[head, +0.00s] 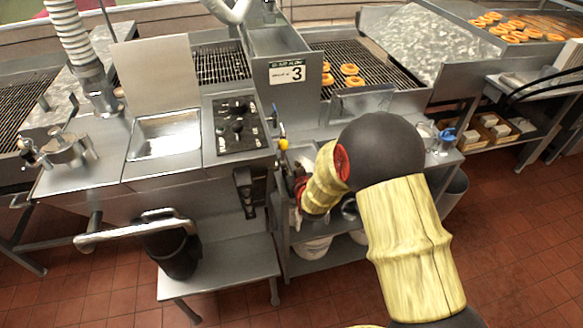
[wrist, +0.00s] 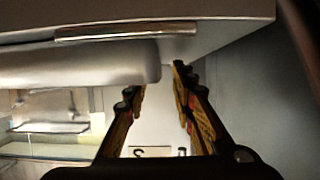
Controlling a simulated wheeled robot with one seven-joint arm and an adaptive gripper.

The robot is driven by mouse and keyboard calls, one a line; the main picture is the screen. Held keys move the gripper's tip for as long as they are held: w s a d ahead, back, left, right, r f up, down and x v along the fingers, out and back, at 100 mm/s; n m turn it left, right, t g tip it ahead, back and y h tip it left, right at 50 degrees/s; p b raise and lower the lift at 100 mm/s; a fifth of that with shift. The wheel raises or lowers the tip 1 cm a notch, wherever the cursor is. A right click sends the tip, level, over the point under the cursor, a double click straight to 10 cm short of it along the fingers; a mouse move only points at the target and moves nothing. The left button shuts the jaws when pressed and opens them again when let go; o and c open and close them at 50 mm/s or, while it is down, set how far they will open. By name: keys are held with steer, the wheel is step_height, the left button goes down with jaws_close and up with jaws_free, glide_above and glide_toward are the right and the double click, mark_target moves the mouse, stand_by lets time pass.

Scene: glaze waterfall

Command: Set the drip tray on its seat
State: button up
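My gripper (wrist: 160,85) shows in the wrist view with its two dark, amber-sided fingers spread apart. A pale gap lies between them, and I see nothing clamped there. A rounded pale grey bar (wrist: 80,64) ends close to the fingertips; I cannot tell whether they touch. Above it is a broad grey panel with a bright metal strip (wrist: 125,32). In the head view my arm reaches down to the machine's right side and largely hides the gripper. I cannot pick out the drip tray or its seat with certainty in either view.
The steel glazing machine (head: 170,180) stands at centre left, with a black control panel (head: 237,125) and a lower shelf (head: 225,265). A dark bucket (head: 172,250) stands on that shelf. Conveyors with doughnuts (head: 350,72) run behind. Red tiled floor (head: 525,220) is open at right.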

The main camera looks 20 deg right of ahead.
steer(key=shift+f, duration=0.1)
steer(key=shift+s, duration=0.1)
steer(key=shift+s+r, duration=0.35)
steer(key=shift+s, duration=0.1)
steer(key=v, duration=1)
steer(key=shift+s+r, duration=0.2)
steer(key=shift+s, duration=0.15)
steer(key=shift+f, duration=0.1)
